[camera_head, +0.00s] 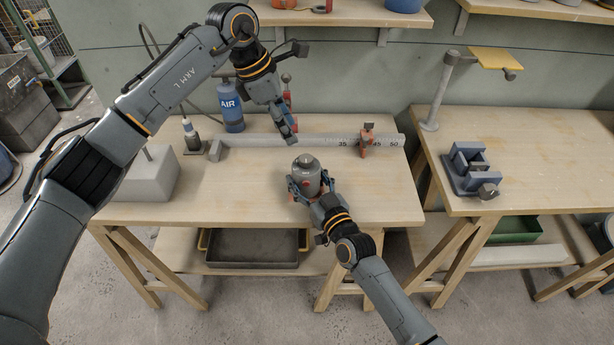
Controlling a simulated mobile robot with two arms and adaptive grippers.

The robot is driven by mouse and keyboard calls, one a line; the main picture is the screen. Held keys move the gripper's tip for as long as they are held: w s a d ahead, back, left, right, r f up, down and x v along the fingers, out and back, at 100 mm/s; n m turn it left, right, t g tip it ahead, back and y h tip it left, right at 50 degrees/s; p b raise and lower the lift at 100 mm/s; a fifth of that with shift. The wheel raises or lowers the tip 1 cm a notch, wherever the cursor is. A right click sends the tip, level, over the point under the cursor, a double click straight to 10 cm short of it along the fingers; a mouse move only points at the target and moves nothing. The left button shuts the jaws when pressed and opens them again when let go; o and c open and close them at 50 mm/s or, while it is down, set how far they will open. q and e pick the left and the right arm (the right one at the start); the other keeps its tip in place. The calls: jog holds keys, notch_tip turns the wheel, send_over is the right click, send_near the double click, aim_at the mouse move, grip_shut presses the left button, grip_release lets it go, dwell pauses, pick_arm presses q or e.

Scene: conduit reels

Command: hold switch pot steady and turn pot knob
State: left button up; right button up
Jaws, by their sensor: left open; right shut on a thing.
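The switch pot (306,172) is a grey rounded cylinder standing upright on the wooden workbench. Its knob (305,160) is the small dark piece on top, and a red spot shows on its front. My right gripper (306,190) comes from the front and is shut on the pot's lower body, with a finger on each side. My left gripper (290,138) is open and empty. It points down above and a little left of the pot, behind it in the picture, apart from the knob.
A long ruled bar (310,141) with an orange clamp (367,140) lies behind the pot. A blue AIR can (230,106), a small bottle (191,134) and a grey block (148,173) stand to the left. A vise (472,171) sits on the right bench. The bench front left is clear.

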pick_arm(q)
jog(key=s+d+f+n+h, duration=0.4)
jog(key=d+f+n+h, duration=0.1)
jog(key=d+h, duration=0.15)
jog(key=m+t, duration=1.4)
jog(key=m, duration=1.7)
send_near(301, 163)
jog(key=shift+y, duration=0.25)
jog(key=x, duration=1.1)
jog(key=shift+w+d+r, duration=0.2)
jog(key=shift+d+r, duration=0.05)
jog(key=shift+d, duration=0.15)
jog(key=shift+c, duration=0.4)
grip_shut()
